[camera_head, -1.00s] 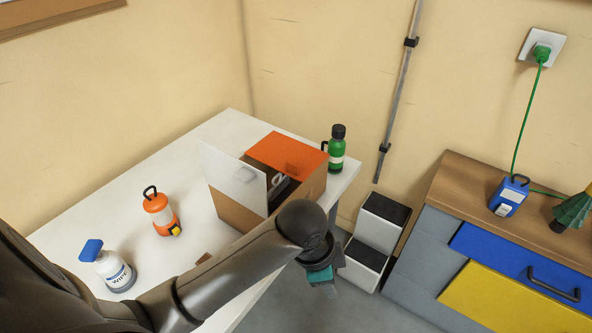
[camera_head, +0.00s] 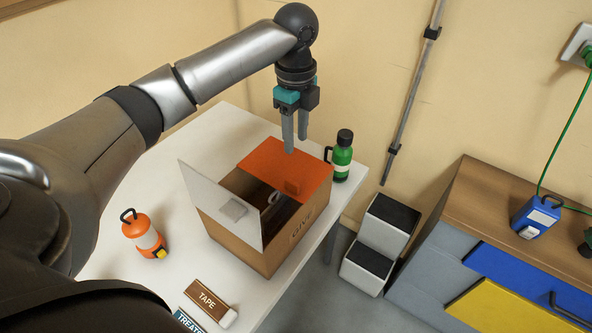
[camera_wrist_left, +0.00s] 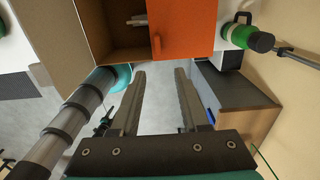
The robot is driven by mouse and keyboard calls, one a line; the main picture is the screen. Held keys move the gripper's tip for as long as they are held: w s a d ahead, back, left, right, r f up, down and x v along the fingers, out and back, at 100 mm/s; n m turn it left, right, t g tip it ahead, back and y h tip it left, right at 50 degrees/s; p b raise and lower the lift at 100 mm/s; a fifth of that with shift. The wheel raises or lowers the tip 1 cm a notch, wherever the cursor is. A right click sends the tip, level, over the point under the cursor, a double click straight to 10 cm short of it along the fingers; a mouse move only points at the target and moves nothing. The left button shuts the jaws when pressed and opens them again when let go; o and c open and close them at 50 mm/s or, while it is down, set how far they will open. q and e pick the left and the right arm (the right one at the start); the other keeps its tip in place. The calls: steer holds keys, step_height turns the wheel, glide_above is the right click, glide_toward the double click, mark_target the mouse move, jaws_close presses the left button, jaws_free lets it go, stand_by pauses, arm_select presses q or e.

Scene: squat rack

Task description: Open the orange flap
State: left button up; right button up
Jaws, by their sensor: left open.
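The cardboard box (camera_head: 238,240) stands on the white table. Its orange flap (camera_head: 272,158) lies roughly flat over the far part of the opening, with a small orange handle (camera_head: 292,187) near its front edge. A white flap (camera_head: 208,187) stands raised on the left side. My left gripper (camera_head: 295,143) points down, with its tips near the flap's far edge in the head view. Its fingers are apart and empty. In the left wrist view the orange flap (camera_wrist_left: 186,32) is beyond the open fingers (camera_wrist_left: 160,74). I cannot tell whether they touch it. My right gripper is out of view.
A green bottle (camera_head: 342,157) stands close right of the box. An orange lantern (camera_head: 144,234) and a TAPE box (camera_head: 208,297) are on the table. A step stool (camera_head: 380,228) and a drawer cabinet (camera_head: 470,240) stand right of it.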

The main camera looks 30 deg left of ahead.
arm_select(q)
glide_above(296, 184)
step_height(296, 184, down, 6)
steer(key=shift+s+f+b, duration=0.1)
steer(key=shift+f+b, duration=0.05)
steer(key=shift+b, duration=0.25)
step_height(296, 184, down, 8)
steer(key=shift+r+b, duration=0.25)
steer(key=shift+b, duration=0.3)
steer(key=shift+f, duration=0.5)
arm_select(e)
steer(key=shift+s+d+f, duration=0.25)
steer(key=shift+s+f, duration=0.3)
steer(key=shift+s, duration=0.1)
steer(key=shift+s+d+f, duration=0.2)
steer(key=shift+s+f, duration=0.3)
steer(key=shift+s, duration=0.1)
arm_select(q)
steer(key=c, duration=0.7)
jaws_close()
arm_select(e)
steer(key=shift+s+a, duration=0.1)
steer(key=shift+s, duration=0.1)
